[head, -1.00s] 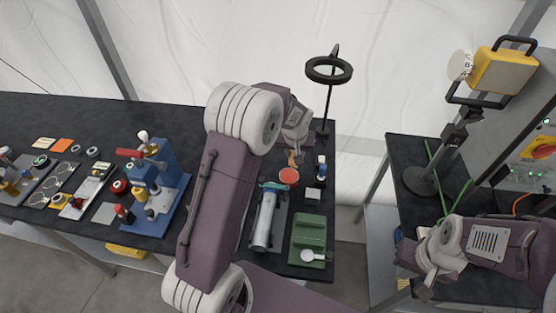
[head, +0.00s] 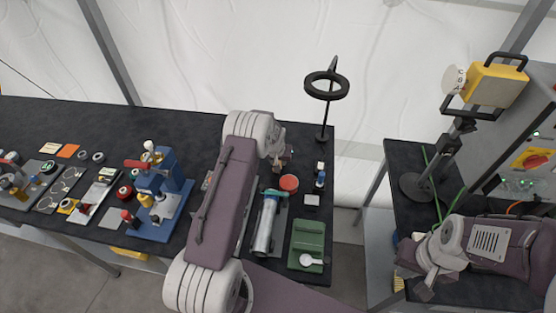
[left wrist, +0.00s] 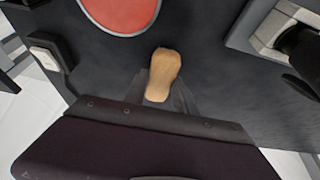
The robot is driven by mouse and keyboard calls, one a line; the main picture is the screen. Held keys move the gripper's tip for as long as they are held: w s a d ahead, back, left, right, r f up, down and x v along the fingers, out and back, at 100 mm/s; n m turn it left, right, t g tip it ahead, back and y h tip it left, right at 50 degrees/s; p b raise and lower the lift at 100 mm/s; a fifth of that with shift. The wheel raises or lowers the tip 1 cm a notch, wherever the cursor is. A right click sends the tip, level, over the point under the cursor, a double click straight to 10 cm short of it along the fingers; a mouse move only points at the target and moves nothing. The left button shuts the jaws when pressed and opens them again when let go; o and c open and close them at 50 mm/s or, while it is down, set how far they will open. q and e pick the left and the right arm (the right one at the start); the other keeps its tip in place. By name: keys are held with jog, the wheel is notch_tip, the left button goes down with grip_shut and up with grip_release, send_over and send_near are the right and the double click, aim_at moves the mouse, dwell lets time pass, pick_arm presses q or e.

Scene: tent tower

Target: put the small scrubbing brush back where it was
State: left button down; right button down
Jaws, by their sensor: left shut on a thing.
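The small scrubbing brush shows as a tan wooden piece (left wrist: 162,76) in the left wrist view, between my left gripper's fingers. Its bristles are not visible.
The red-topped container (head: 289,183) also shows in the left wrist view (left wrist: 120,12). Near it are a silver cylinder (head: 265,225), a green case (head: 306,236), a small bottle (head: 320,180) and a black ring stand (head: 326,87). A blue press (head: 160,190) stands left of my arm.

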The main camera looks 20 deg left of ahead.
pick_arm(q)
jog(key=c, duration=1)
grip_release()
jog(key=shift+d, duration=0.1)
jog(key=shift+f, duration=0.1)
